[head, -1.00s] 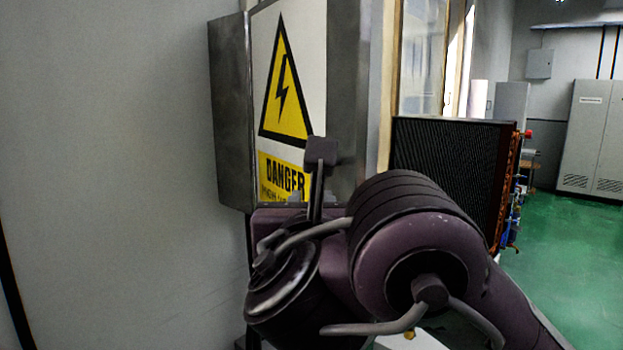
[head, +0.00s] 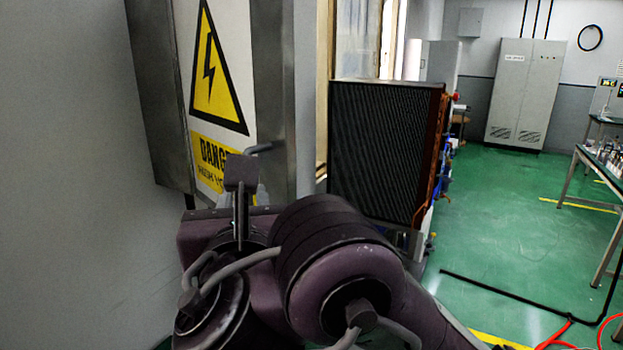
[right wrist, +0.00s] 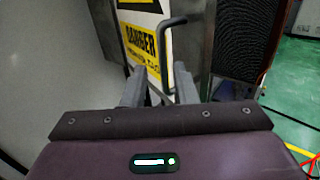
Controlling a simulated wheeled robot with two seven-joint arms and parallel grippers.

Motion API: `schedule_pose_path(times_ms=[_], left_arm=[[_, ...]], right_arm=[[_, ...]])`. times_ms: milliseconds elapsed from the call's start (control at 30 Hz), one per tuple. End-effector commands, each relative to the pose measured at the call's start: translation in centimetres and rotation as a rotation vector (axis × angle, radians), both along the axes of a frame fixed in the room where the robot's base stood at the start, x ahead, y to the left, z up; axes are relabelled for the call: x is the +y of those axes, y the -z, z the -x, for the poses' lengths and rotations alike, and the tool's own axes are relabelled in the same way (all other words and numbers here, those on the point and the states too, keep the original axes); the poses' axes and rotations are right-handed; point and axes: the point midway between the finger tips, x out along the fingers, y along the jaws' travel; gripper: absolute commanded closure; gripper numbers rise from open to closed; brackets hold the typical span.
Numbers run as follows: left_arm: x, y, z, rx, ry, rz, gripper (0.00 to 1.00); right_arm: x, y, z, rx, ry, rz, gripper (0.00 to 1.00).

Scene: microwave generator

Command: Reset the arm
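My right arm fills the lower middle of the head view. Its gripper (head: 246,180) is in front of the danger-sign panel (head: 222,130) of a metal cabinet. In the right wrist view the two grey fingers of my right gripper (right wrist: 160,84) stand apart, so it is open. A dark bent handle (right wrist: 172,22) rises in front of the sign, and its lower part runs down between the fingers. I cannot tell whether they touch it. A bit of the handle (head: 260,148) shows above the gripper in the head view. My left gripper is not in view.
A plain grey wall or panel (head: 70,190) is close on the left. A black finned radiator (head: 385,150) stands right of the cabinet. Green floor (head: 500,235) is open further right, with a black bar, red hoses, a table at the right edge and grey lockers behind.

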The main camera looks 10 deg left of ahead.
Motion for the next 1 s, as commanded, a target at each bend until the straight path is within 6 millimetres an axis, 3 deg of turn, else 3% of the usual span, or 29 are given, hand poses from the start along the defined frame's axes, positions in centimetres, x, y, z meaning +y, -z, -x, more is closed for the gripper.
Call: schedule_pose_path(times_ms=[167, 367, 567, 767, 900, 1000], left_arm=[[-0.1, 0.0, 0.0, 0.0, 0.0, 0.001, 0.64], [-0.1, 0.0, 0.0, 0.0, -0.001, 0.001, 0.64], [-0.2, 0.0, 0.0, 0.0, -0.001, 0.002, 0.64], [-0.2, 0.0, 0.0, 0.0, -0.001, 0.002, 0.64], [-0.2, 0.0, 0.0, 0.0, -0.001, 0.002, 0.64], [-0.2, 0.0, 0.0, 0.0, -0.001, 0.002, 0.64]], right_arm=[[-1.3, 2.6, -1.1, 0.167, 0.021, -0.177, 0.74], [-5.4, 9.5, -3.2, 0.574, 0.157, -0.661, 0.74], [-11.0, 17.7, -4.1, 0.914, 0.429, -1.166, 0.74], [-17.7, 26.6, -2.5, 1.109, 0.814, -1.644, 0.74], [-22.8, 32.6, 0.3, 1.124, 1.132, -1.948, 0.74], [-26.0, 35.8, 2.6, 1.077, 1.336, -2.12, 0.74]])
